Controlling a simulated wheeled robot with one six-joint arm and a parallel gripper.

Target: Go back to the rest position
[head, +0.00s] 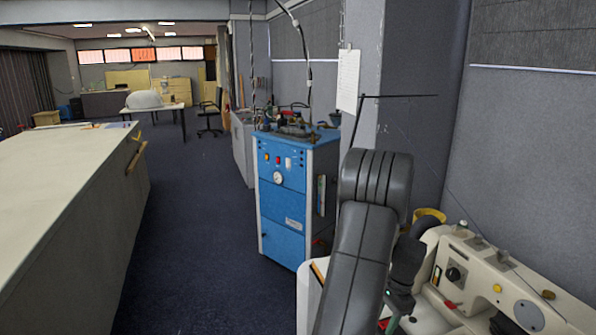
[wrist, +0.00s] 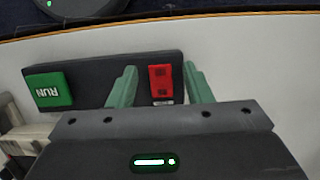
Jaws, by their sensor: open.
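My gripper (wrist: 157,88) shows in the wrist view with its two green fingers apart. A red block or button (wrist: 161,82) lies between and beyond the fingertips, on a dark bar-shaped panel (wrist: 112,72). I cannot tell whether the fingers touch it. A green button marked RUN (wrist: 49,91) sits at the panel's left end. In the head view my arm reaches down at the lower right, and my gripper (head: 392,318) is mostly hidden beside the arm, low by the white machine table.
A cream sewing machine (head: 500,285) stands close on the right, against a grey wall. A blue cabinet (head: 285,195) is behind my arm. A long pale table (head: 60,190) lies on the left. The dark carpet aisle (head: 195,230) between them is clear.

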